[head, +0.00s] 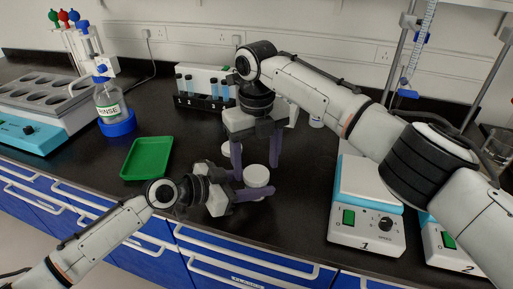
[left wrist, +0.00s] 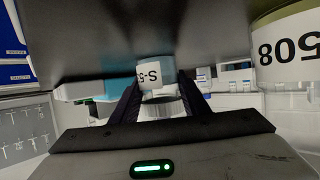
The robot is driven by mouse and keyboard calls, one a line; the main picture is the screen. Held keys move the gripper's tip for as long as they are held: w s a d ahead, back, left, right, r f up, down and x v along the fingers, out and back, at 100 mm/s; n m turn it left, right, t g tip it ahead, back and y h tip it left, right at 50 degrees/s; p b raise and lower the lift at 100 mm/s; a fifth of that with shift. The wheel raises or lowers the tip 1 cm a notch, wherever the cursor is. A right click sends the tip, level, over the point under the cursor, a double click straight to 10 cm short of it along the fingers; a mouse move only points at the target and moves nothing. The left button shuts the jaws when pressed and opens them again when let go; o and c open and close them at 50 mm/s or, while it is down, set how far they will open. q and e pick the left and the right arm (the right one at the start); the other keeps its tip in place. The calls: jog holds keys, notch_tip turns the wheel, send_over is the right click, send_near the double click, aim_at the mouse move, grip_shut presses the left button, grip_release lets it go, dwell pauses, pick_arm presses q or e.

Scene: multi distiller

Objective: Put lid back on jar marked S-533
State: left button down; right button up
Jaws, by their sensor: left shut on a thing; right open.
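A jar with a white round top (head: 257,175) stands on the black bench, front centre. In the left wrist view, which looks upside down, a jar with a partly readable "S-5" label (left wrist: 150,75) sits between my left fingers. My left gripper (head: 256,187) comes in low from the left and is shut on this jar. My right gripper (head: 255,164) points down just above and behind the jar, open, with its fingers on either side. A second white round thing (head: 229,151) is behind, partly hidden by a right finger. I cannot tell which is a loose lid.
A green tray (head: 146,158) lies left of the jar. Hotplate 1 (head: 366,205) is on the right. A jar labelled 508 (left wrist: 286,45) shows close by in the left wrist view.

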jog(key=shift+f, duration=0.95)
jog(key=c, duration=1.1)
jog(key=m, duration=0.3)
jog(key=o, duration=1.2)
jog(key=shift+c, duration=0.2)
jog(key=shift+r, duration=0.1)
